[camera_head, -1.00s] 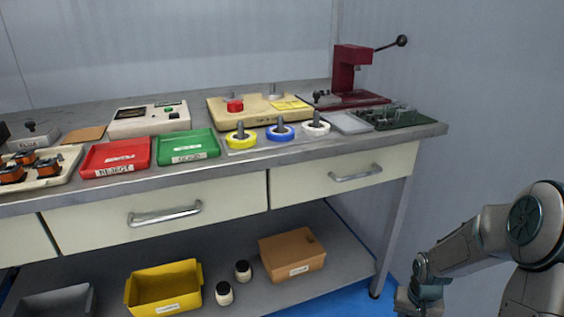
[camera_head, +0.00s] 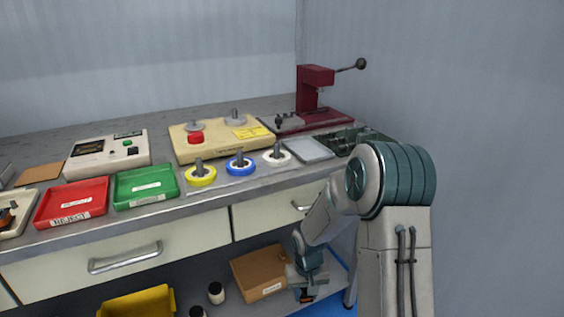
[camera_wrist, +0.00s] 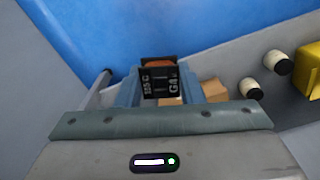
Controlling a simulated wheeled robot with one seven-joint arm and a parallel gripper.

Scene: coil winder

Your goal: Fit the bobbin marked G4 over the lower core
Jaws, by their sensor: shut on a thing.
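My gripper (camera_head: 307,284) hangs low in front of the bench, below the worktop and near the right drawer. In the wrist view its jaws (camera_wrist: 160,84) are shut on a black bobbin (camera_wrist: 161,81) marked G4, with an orange-brown winding showing at its far end. The bobbin's lower end just shows under the gripper in the head view (camera_head: 307,297). A dark green fixture (camera_head: 345,142) stands at the right end of the worktop, partly behind my arm. I cannot make out the lower core in it.
A grey tray (camera_head: 308,149) and a dark red lever press (camera_head: 316,95) stand near the fixture. Yellow (camera_head: 201,178), blue (camera_head: 240,168) and white (camera_head: 277,157) rings sit on posts along the front.

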